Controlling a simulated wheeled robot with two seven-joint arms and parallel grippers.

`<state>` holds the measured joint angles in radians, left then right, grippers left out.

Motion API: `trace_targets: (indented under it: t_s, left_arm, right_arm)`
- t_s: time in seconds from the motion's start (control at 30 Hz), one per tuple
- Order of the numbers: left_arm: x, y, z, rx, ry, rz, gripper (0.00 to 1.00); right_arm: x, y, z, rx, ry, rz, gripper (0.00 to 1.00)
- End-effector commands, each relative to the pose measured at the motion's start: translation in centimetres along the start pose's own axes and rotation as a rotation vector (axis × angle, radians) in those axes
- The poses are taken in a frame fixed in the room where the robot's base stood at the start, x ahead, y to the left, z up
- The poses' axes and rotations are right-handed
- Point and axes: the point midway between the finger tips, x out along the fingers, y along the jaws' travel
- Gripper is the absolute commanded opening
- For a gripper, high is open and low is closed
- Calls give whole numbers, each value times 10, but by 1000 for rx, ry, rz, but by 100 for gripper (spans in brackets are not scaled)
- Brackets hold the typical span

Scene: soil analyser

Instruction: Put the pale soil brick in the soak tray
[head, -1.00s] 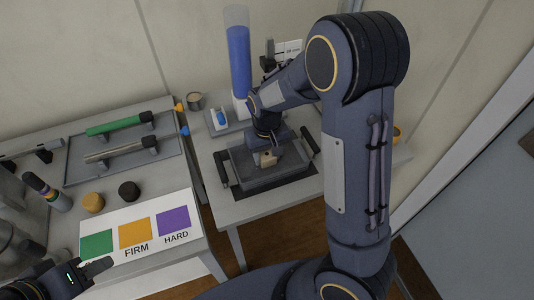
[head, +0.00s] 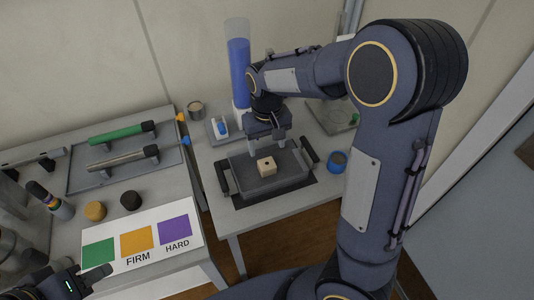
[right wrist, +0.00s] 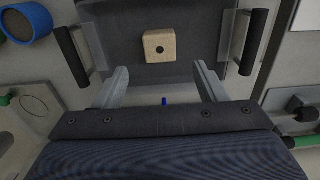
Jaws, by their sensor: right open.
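The pale soil brick (head: 266,167) is a small beige block with a dark round hole in its top. It rests inside the grey soak tray (head: 262,190), which has a black handle at each side. The brick also shows in the right wrist view (right wrist: 160,46), lying on the floor of the tray (right wrist: 120,72). My right gripper (head: 268,146) is above the tray's back part, open and apart from the brick. In the right wrist view its two fingers (right wrist: 160,82) are spread with nothing between them. My left gripper (head: 88,276) is at the lower left, only partly in view.
A tall blue-filled cylinder (head: 239,70) stands behind the tray. A blue cup (head: 337,162) stands right of it. On the left table are a colour card (head: 140,240), two round pucks and a rack with green (head: 120,132) and grey tools.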

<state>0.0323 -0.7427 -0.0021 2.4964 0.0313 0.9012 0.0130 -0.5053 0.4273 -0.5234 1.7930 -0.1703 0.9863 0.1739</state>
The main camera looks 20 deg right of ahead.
Motion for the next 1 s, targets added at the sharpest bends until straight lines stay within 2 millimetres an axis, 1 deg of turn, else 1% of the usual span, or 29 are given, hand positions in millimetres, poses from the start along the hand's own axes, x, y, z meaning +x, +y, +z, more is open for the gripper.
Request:
trace_targets:
  t_s: [0.03,0.1,0.27,0.37,0.47,0.57,0.6,0.67,0.7,0.8,0.9,1.0]
  left_arm:
    - [-2,1,-1,0,0,0,36]
    - [-2,1,-1,0,0,0,36]
    - [-3,1,-2,0,0,0,36]
    - [-3,1,-2,0,0,0,36]
    - [-3,1,-1,0,0,0,36]
    - [-3,1,-1,0,0,0,36]
    - [-3,1,-1,0,0,0,36]
    - [-3,1,-1,0,0,0,36]
    - [-3,1,-1,0,0,0,36]
    - [-3,1,-1,0,0,0,36]
    - [-3,1,-1,0,0,0,36]
    - [-3,1,-1,0,0,0,36]
  right_arm:
    - [-10,-1,-1,-1,4,-2,65]
    - [-19,-1,-1,-2,3,-1,65]
    - [-31,0,2,2,3,-9,65]
    - [-38,5,13,15,12,-57,65]
    - [-50,11,37,33,42,-147,65]
    - [-64,16,69,50,97,-248,65]
    - [-70,17,83,55,123,-284,65]
    - [-77,18,103,60,168,-328,65]
    - [-81,17,116,65,198,-352,65]
    - [-87,15,148,72,280,-391,65]
    - [-87,12,174,78,354,-402,65]
    - [-84,9,192,84,409,-396,65]
